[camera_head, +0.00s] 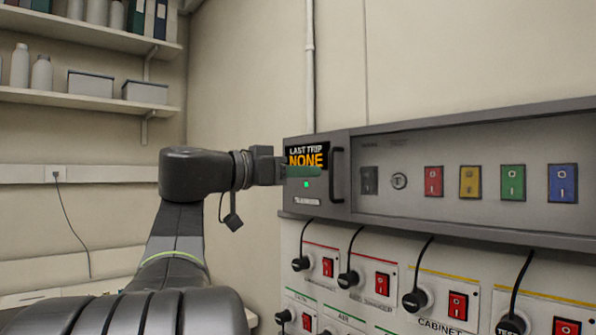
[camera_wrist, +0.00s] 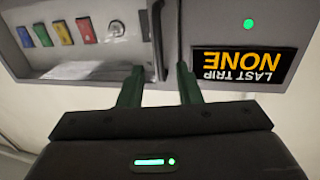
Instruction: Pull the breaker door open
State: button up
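The breaker door (camera_head: 450,213) is a wide grey-framed panel over a row of coloured switches, and it looks shut. Its dark upright bar handle (camera_head: 338,174) is at the left end, beside the display; it also shows in the wrist view (camera_wrist: 158,42). My gripper (camera_head: 308,171) is in front of the display, close to the handle. In the wrist view its two green fingers (camera_wrist: 160,72) are apart, with the handle appearing between them. I cannot tell whether either finger touches the handle.
The display (camera_head: 307,156) reads "LAST TRIP NONE", with a green light (camera_head: 306,184) below it. Below the breaker box, several cables and red switches (camera_head: 383,283) crowd the lower panel. Shelves (camera_head: 85,96) with bottles and boxes hang at the left.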

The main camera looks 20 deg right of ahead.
jog(key=shift+w+d, duration=0.2)
jog(key=shift+d, duration=0.7)
jog(key=shift+w+d, duration=0.15)
jog(key=shift+d, duration=0.8)
jog(key=shift+w+d, duration=0.2)
jog(key=shift+d, duration=0.7)
grip_shut()
